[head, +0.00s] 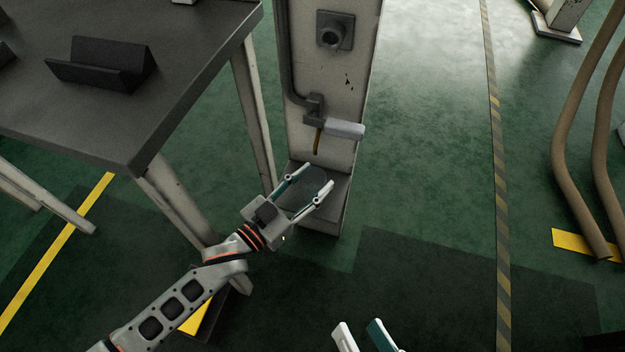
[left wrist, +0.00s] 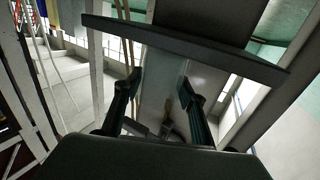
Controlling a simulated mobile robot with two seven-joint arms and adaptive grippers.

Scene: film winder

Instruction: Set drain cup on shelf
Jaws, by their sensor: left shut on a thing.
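My left gripper (head: 308,185) reaches toward the foot of a pale worn post (head: 335,85), with its fingers apart around a dark, see-through round thing (head: 309,189), which appears to be the drain cup. The cup's rim and contents are too faint to make out. Behind the fingers is a grey ledge (head: 333,212) at the post's foot, possibly the shelf; I cannot tell whether the cup touches it. The left wrist view shows the two dark fingers (left wrist: 158,92) with a grey surface between them. My right gripper (head: 363,337) is open and empty at the bottom edge, partly cut off.
Above the left gripper, a valve with a light grey handle (head: 345,130) and a short brown spout (head: 317,142) sticks out from the post. A dark table (head: 120,120) with a black cradle (head: 102,68) stands at the left.

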